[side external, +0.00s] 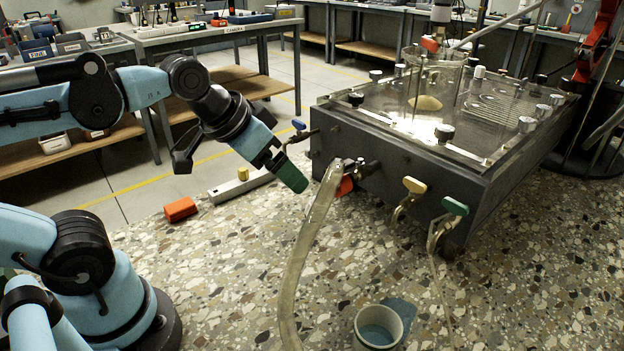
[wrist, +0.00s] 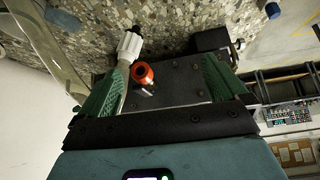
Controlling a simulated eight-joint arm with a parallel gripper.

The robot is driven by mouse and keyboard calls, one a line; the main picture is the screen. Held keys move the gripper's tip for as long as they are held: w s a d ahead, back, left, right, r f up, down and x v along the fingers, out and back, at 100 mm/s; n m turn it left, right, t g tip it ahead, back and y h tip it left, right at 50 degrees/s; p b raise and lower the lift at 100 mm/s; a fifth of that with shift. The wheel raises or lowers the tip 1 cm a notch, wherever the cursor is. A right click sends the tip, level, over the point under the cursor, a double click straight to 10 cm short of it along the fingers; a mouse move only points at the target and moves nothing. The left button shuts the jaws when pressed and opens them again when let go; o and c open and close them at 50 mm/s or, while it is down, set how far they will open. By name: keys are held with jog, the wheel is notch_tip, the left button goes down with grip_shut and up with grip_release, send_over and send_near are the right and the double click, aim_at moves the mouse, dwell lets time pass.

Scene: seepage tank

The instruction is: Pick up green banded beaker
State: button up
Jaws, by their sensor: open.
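I cannot make out a green band on any vessel. A pale round cup (side external: 378,326) stands on the speckled floor at the bottom of the side view, with blue-grey inside. A clear cylindrical vessel (side external: 432,85) stands on the tank top with a tan heap at its base. My gripper (side external: 292,174) has green fingers and hangs in front of the tank's left side, well above the cup. In the wrist view, my gripper (wrist: 166,68) is open, its green fingers wide apart. An orange ring-shaped part (wrist: 144,76) shows between them; nothing is held.
An orange block (side external: 180,209) lies at left. The speckled floor at right is clear.

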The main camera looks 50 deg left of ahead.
jog(key=d+m+g+h, duration=0.25)
jog(key=d+m, duration=0.35)
jog(key=d, duration=0.3)
jog(key=m+g+h, duration=0.2)
jog(key=m+h, duration=0.1)
jog(key=m, duration=0.4)
send_over(378, 331)
jog(key=s+a, duration=0.5)
notch_tip(378, 331, down, 6)
jog(key=shift+x, duration=6.25)
jog(key=shift+d, duration=0.1)
jog(key=shift+r, duration=0.1)
jog(key=c, duration=1.2)
jog(key=shift+r, duration=0.15)
